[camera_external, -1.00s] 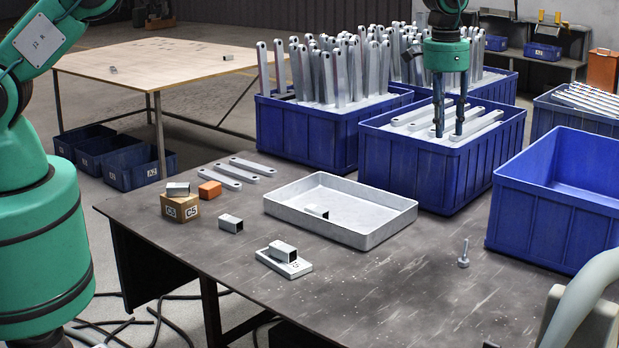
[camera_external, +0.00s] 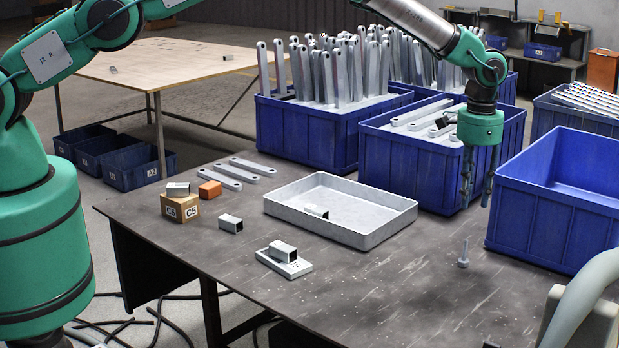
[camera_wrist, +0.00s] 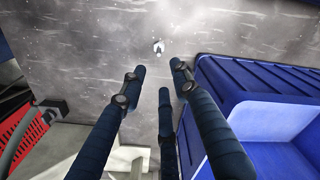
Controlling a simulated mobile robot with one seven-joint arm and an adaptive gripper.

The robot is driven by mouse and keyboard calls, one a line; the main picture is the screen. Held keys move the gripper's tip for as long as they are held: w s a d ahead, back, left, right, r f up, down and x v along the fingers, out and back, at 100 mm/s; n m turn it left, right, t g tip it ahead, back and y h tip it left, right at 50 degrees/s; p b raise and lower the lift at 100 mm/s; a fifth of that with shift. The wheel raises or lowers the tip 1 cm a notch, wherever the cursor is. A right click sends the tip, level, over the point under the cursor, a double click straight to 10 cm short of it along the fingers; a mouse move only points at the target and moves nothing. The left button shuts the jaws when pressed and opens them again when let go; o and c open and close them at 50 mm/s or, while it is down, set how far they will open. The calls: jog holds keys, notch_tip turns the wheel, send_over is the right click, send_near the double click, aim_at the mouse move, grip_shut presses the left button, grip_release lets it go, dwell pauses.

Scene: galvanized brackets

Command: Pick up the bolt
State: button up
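The bolt (camera_external: 463,253) is small and grey and stands upright on the dark table (camera_external: 400,300), left of the empty blue bin at the right. In the wrist view the bolt (camera_wrist: 158,46) shows near the top middle, beyond the fingertips. My gripper (camera_external: 478,195) points down above the table, higher than the bolt and farther back. Its dark blue fingers (camera_wrist: 155,80) are spread apart with nothing between them.
An empty blue bin (camera_external: 510,212) stands close to the right of my gripper. A blue bin with metal brackets (camera_external: 437,170) is behind it. A shallow grey tray (camera_external: 372,240) holds a small metal piece. The table around the bolt is clear.

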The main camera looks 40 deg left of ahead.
aim_at(466, 240)
jog(key=shift+f+b, duration=0.45)
jog(key=shift+f, duration=3.85)
jog(key=shift+f, duration=0.15)
jog(key=shift+s+f+b, duration=0.1)
jog(key=shift+f+b, duration=0.4)
jog(key=shift+f, duration=1.95)
jog(key=shift+c, duration=0.5)
grip_shut()
